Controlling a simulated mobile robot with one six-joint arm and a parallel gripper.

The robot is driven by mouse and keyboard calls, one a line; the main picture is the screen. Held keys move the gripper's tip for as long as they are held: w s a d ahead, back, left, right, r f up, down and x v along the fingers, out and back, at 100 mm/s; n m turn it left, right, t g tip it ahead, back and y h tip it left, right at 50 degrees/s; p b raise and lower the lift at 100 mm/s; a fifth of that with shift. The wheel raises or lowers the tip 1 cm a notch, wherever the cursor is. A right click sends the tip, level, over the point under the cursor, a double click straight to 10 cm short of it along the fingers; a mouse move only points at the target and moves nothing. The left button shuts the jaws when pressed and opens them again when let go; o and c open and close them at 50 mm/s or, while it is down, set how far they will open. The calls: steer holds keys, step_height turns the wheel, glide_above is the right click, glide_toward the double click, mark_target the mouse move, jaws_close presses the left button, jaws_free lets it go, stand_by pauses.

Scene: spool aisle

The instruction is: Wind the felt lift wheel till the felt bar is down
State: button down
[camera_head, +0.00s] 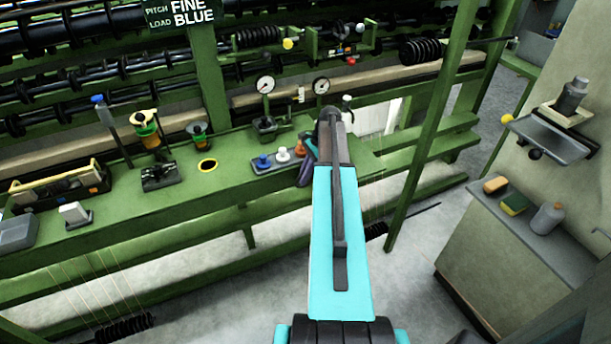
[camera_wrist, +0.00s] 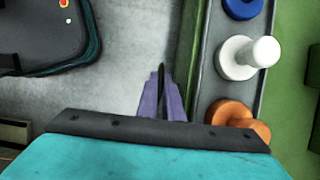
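I cannot pick out the felt lift wheel or the felt bar for certain in either view. My gripper (camera_head: 306,172) is over the front edge of the green machine bench, beside a row of knobs. In the wrist view, my gripper's purple fingers (camera_wrist: 162,98) are close together with dark inner faces and no object seen between them. They point along the grey floor, just left of the knob strip. The white knob (camera_wrist: 240,57) and orange knob (camera_wrist: 236,118) are to their right, apart from them. My arm hides part of the bench behind it.
The green bench (camera_head: 232,158) carries a blue knob (camera_head: 263,162) and two dial gauges (camera_head: 265,84) behind. A green post (camera_head: 433,140) stands right of my arm. A grey cabinet (camera_head: 530,225) with sponges is at right. Grey floor between is clear.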

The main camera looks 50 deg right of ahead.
mark_target(298, 182)
steer(key=shift+s+d, duration=0.15)
steer(key=shift+s, duration=0.05)
steer(key=shift+a, duration=0.35)
steer(key=shift+a+f, duration=0.1)
steer(key=g+h+b, duration=0.1)
steer(key=h+b, duration=0.1)
steer(key=h, duration=0.1)
steer(key=a+f+g+h+b, duration=0.1)
steer(key=g+h+b, duration=0.1)
steer(key=h+b, duration=0.1)
steer(key=a+f+g+h+b, duration=0.1)
steer(key=h+b, duration=0.2)
steer(key=h, duration=0.2)
steer(key=shift+w+g, duration=0.4)
steer(key=shift+r+h+b, duration=0.15)
steer(key=shift+h+b, duration=0.25)
